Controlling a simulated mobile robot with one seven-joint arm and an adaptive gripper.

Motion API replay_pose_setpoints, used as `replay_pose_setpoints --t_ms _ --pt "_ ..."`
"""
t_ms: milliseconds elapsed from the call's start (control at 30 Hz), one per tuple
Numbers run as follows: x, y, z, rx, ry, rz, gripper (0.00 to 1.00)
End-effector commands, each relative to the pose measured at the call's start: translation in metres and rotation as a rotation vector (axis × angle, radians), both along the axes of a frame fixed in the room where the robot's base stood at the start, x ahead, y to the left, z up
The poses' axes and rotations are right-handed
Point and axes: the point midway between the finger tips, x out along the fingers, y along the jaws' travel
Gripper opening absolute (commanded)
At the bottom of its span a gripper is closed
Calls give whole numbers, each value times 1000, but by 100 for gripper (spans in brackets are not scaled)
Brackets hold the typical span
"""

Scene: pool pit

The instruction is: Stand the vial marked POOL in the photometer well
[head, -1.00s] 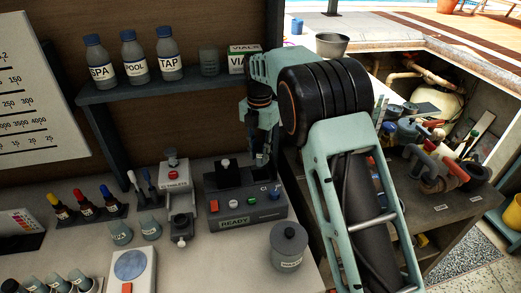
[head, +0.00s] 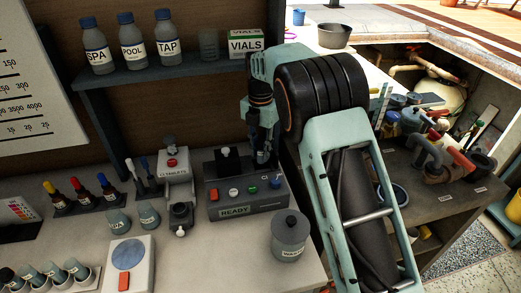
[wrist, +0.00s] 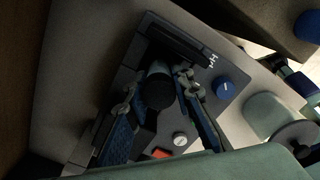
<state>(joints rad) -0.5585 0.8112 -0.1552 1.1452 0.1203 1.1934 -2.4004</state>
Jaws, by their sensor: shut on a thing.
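The photometer (head: 247,203), a dark grey box marked READY with buttons and a blue knob, stands on the counter. My gripper (head: 262,158) is over its back right part, pointing down. In the wrist view, my gripper (wrist: 160,112) is shut on a vial with a round dark cap (wrist: 158,92), between its two blue-padded fingers. The vial's label and lower end are hidden, so I cannot read POOL on it or tell whether it is inside the well. The photometer also shows beneath it in the wrist view (wrist: 222,62). The well opening is hidden.
Two vials, SPA (head: 117,221) and another (head: 149,216), stand left on the counter. A CL tablets dispenser (head: 174,170) is left of the photometer; a lidded waste pot (head: 289,240) stands in front right. A shelf (head: 180,76) with bottles runs behind.

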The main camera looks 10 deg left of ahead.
Motion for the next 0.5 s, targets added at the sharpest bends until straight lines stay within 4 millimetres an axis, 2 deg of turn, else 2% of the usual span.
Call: replay_pose_setpoints --t_ms 500 --pt "0 0 -17 -1 1 0 1"
